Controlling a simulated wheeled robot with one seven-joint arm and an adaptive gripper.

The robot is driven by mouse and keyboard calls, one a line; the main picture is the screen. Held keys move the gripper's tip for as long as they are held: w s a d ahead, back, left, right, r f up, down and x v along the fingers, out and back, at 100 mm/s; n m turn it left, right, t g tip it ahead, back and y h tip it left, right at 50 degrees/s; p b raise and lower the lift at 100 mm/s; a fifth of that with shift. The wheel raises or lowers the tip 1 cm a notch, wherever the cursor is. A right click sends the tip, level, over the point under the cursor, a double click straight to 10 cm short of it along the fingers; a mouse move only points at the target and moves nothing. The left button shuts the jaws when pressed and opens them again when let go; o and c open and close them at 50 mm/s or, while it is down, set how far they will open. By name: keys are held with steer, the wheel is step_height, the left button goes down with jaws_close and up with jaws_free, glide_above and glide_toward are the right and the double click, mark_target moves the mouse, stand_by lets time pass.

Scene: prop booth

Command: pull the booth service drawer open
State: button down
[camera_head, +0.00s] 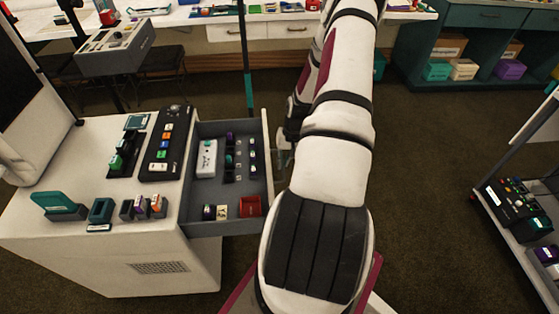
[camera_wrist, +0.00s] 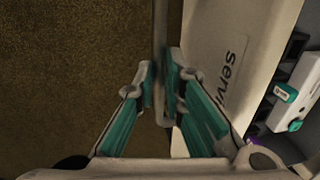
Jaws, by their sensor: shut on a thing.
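The booth service drawer (camera_head: 222,229) is a grey-lined drawer standing out well open from the right side of the white booth counter (camera_head: 150,240). Its pale front shows in the wrist view (camera_wrist: 215,60) with lettering starting "servi". A grey bar handle (camera_wrist: 160,40) runs along that front. My gripper (camera_wrist: 162,88), with teal-lined fingers, is shut on the handle, one finger on each side of it. In the head view my gripper (camera_head: 284,155) is at the drawer's front, largely hidden by my arm.
The drawer holds a white device (camera_head: 207,158), a red tray (camera_head: 250,206) and several small items. A thin dark pole (camera_head: 245,60) stands behind it. A cart (camera_head: 515,205) stands at the right. Dark carpet (camera_head: 430,150) between is clear.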

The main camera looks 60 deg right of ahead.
steer(key=c, duration=1.7)
jaws_free()
steer(key=shift+o, duration=0.2)
step_height(320, 180, up, 12)
steer(key=s+d, duration=0.1)
steer(key=shift+s+d, duration=0.15)
steer(key=shift+s, duration=0.25)
steer(key=shift+f, duration=0.1)
